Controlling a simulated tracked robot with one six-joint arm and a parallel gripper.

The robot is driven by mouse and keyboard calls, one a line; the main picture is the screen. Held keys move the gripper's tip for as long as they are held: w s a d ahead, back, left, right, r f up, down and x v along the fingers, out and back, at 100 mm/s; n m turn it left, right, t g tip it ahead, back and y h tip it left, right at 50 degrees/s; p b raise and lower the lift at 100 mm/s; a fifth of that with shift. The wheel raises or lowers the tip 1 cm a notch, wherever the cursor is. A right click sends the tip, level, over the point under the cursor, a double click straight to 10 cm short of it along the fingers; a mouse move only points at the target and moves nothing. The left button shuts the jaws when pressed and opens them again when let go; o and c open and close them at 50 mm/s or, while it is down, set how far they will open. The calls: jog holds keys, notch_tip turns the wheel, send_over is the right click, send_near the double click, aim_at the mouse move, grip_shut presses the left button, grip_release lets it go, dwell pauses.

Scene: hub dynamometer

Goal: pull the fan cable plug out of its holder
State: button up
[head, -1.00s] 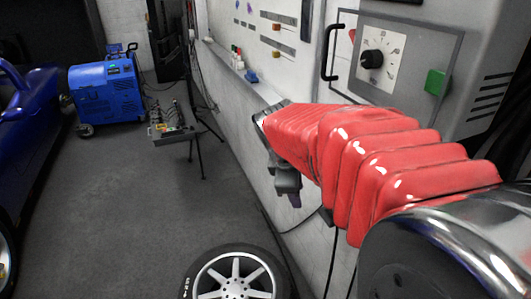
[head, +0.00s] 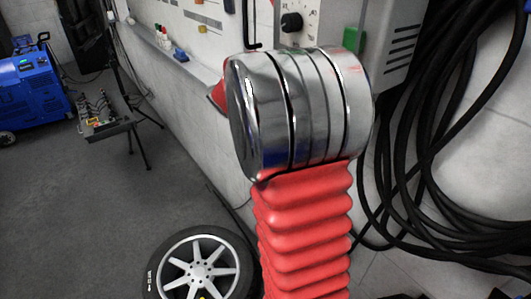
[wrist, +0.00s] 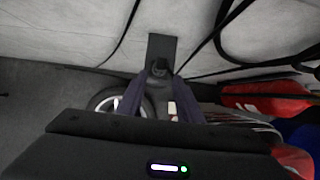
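In the wrist view a dark plug (wrist: 160,69) sits at the lower end of a black holder plate (wrist: 161,47) on the pale wall. My gripper (wrist: 162,78) points at it with two dark purple fingers. The fingers are apart, one on each side of the plug, and a gap shows between them. I cannot tell whether the fingertips reach around the plug or stop just short of it. In the head view my arm hides my gripper, the plug and the holder.
Black cables run along the wall near the holder. In the head view thick black cables (head: 455,130) hang at the right. A wheel (head: 200,268) lies on the floor below. A tool tray on a stand (head: 105,122) and a blue machine (head: 32,90) stand at the left.

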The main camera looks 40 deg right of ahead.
jog(key=shift+x, duration=4.5)
jog(key=shift+c, duration=0.2)
jog(key=shift+w, duration=0.1)
grip_shut()
jog(key=shift+r, duration=0.8)
jog(key=shift+r, duration=2)
